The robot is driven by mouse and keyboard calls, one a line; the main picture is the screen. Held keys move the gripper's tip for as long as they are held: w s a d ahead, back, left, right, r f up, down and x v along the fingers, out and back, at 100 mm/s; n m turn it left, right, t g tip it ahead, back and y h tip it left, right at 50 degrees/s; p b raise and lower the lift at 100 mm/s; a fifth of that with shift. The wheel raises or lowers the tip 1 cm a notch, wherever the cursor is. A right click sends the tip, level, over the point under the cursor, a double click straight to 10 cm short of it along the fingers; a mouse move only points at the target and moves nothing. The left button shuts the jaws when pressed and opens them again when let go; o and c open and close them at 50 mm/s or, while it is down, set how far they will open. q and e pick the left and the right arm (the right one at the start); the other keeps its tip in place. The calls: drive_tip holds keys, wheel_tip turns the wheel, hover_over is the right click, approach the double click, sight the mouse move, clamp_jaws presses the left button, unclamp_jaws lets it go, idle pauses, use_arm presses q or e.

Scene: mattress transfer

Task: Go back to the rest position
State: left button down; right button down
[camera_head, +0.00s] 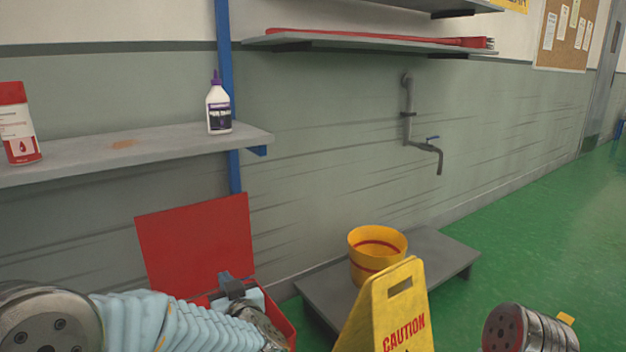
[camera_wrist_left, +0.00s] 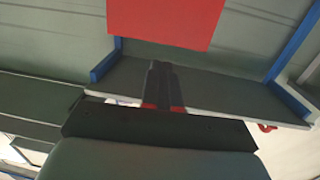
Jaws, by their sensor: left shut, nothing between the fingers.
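My left arm reaches in from the lower left in the head view, in a light blue sleeve. My left gripper (camera_head: 232,286) is in front of the open red box (camera_head: 198,240), whose raised lid stands behind it. In the left wrist view, the dark fingers of my left gripper (camera_wrist_left: 161,82) are together with nothing between them. A red panel (camera_wrist_left: 166,20) shows beyond the fingertips. My right gripper is out of view; part of my right arm shows at the lower right of the head view.
A grey shelf (camera_head: 100,150) holds a red-and-white container (camera_head: 17,123) and a white bottle (camera_head: 219,106) with a purple cap. A yellow bucket (camera_head: 366,270) stands on a low grey platform (camera_head: 441,256) behind a yellow caution sign (camera_head: 384,318). Green floor (camera_head: 545,230) is clear at right.

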use_arm(q)
drive_tip(key=s+d+f+m+g+h, duration=0.2)
drive_tip(key=s+f+g+h, duration=0.15)
drive_tip(key=f, duration=1.05)
drive_tip(key=s+d+f+m+g+h, duration=0.15)
drive_tip(key=f+h, duration=0.35)
drive_tip(key=f, duration=0.8)
drive_tip(key=s+d+f+g+h, duration=0.1)
drive_tip(key=s+f+g+h, duration=0.1)
drive_tip(key=s+f+g, duration=0.2)
drive_tip(key=s+d+f+g+h, duration=0.2)
drive_tip(key=s+f+g, duration=0.3)
drive_tip(key=s+f, duration=0.5)
drive_tip(key=s, duration=0.8)
drive_tip(key=shift+d+f, duration=0.2)
drive_tip(key=shift+m, duration=0.25)
